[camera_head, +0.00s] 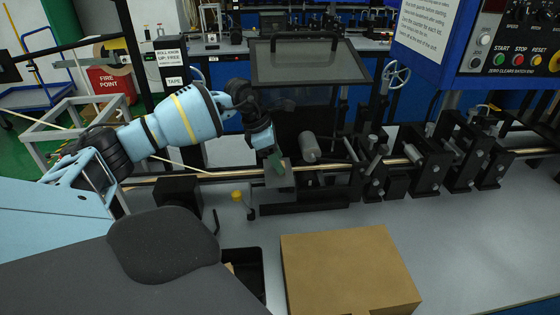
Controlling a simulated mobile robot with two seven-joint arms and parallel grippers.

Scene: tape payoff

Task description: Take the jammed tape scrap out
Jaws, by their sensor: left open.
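My left gripper (275,160) reaches in from the left and points down at a small grey metal block (285,180) on the tape line. It is open. No other scrap can be made out. A thin brass-coloured strip (400,160) runs along the line through several black roller stands (430,165). A grey roller (310,147) sits just right of the gripper. My right gripper is not in view.
A raised dark-framed clear guard (305,62) stands behind the gripper. A yellow-knobbed lever (238,197) stands in front of the line. A brown cardboard box (345,270) and a dark open bin (247,268) are nearer. The grey bench (460,240) is clear at right.

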